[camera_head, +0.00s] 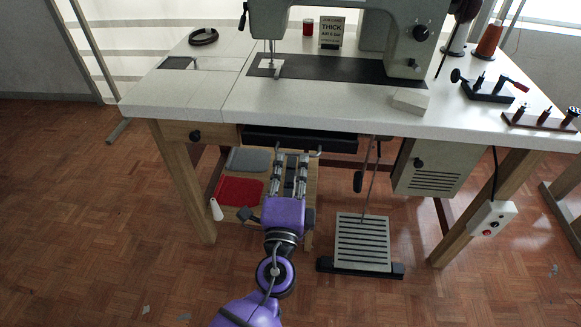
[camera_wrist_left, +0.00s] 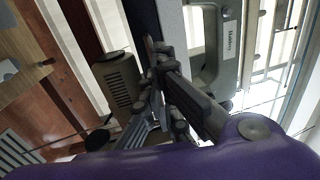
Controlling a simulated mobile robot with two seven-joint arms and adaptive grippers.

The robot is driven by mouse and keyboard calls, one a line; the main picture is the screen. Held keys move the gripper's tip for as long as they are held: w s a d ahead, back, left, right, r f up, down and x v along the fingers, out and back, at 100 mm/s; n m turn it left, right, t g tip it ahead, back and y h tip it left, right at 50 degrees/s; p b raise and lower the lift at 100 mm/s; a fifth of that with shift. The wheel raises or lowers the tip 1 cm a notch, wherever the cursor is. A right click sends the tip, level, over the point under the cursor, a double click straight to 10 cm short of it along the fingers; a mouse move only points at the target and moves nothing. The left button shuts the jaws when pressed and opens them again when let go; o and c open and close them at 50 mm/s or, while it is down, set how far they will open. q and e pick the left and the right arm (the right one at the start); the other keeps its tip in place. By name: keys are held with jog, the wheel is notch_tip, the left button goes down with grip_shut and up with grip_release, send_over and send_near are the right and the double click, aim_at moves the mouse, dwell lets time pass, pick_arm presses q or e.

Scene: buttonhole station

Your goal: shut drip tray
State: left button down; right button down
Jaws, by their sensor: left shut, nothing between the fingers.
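The black drip tray (camera_head: 335,143) hangs under the front edge of the sewing table, and its dark front shows below the white top. I cannot tell exactly how far out it stands. My left gripper (camera_head: 291,156) is shut and empty, with its fingers pointing away from me at the tray's front edge. Whether the fingertips touch the tray cannot be told. In the left wrist view the shut fingers (camera_wrist_left: 151,45) lie beside a dark strip that looks like the tray (camera_wrist_left: 143,18) and the pale table edge. My right gripper is in neither view.
The white table (camera_head: 190,92) carries the sewing machine (camera_head: 345,20). A small wooden drawer (camera_head: 170,132) is left of the tray. A grey motor box (camera_head: 430,168) hangs to the right. A pedal (camera_head: 362,243) stands on the floor. Red and grey cloths (camera_head: 238,192) lie on a low shelf.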

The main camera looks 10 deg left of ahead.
aim_at(294, 145)
pick_arm(q)
jog(key=w+b, duration=0.2)
jog(key=w, duration=0.6)
jog(key=shift+w+f, duration=0.1)
jog(key=shift+w, duration=0.2)
jog(key=shift+w+r, duration=0.2)
jog(key=shift+w, duration=0.1)
jog(key=shift+s+a, duration=0.1)
